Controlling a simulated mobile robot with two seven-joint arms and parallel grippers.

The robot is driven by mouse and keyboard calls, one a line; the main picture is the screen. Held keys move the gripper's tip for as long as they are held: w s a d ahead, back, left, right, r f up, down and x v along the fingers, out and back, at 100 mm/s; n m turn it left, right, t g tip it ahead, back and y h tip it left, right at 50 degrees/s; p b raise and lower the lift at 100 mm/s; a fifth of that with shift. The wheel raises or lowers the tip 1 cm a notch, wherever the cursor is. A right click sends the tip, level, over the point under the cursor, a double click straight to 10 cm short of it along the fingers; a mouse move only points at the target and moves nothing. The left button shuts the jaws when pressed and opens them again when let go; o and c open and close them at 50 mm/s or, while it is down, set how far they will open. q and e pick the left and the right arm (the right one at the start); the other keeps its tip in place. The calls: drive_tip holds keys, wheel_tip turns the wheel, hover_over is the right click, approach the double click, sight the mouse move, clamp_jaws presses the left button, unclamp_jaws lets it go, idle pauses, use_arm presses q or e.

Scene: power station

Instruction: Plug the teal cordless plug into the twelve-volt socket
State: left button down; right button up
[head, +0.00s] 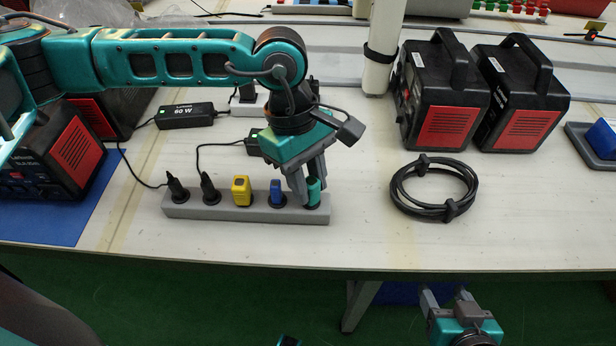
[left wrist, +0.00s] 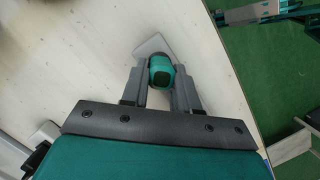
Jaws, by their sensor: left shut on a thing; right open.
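The teal cordless plug (head: 313,191) stands upright at the right end socket of the grey power strip (head: 321,214). My left gripper (head: 309,194) comes down over it and is shut on it. In the left wrist view the teal plug (left wrist: 160,72) sits between the two fingers of my left gripper (left wrist: 161,88), with the strip's end (left wrist: 152,45) just beyond. The plug's lower end is hidden, so I cannot tell how deep it sits. No voltage label is readable. My right gripper (head: 446,299) is open and empty, below the table's front edge.
The strip also holds a blue plug (head: 276,192), a yellow plug (head: 241,190) and two black plugs (head: 177,188) with cables. A coiled black cable (head: 433,188) lies to the right. Black-and-red power units (head: 440,95) stand behind it. The table's front right is clear.

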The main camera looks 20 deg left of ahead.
use_arm(q)
drive_tip(key=shift+f, duration=0.2)
drive_tip(key=c, duration=0.8)
unclamp_jaws()
drive_tip(key=v, duration=1.3)
drive_tip(key=shift+a+p, duration=0.1)
drive_tip(key=shift+p, duration=0.3)
drive_tip(key=shift+s, duration=0.1)
